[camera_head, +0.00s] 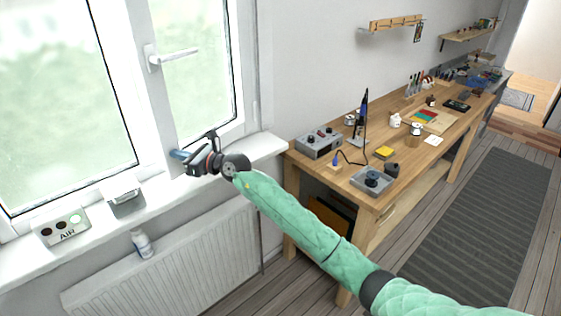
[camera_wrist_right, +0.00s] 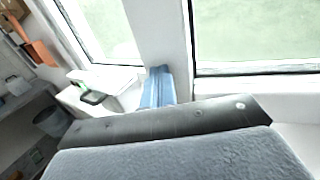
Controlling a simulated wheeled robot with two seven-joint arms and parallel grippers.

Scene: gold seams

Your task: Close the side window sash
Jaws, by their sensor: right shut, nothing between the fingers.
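The side window sash (camera_head: 188,70) is the narrow white-framed pane at the upper middle of the head view. Its white handle (camera_head: 175,56) points sideways to the right. I cannot tell for sure whether a gap stands between sash and frame. My right gripper (camera_head: 181,155) is shut and empty at the lower left corner of the sash, just above the sill. In the right wrist view its blue fingertips (camera_wrist_right: 158,88) lie in front of a white upright between two panes; whether they touch it is unclear. My left gripper is not in view.
The white sill (camera_head: 165,187) carries a box marked AIR (camera_head: 61,227) and a grey device (camera_head: 124,195). A cluttered wooden workbench (camera_head: 345,180) stands to the right.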

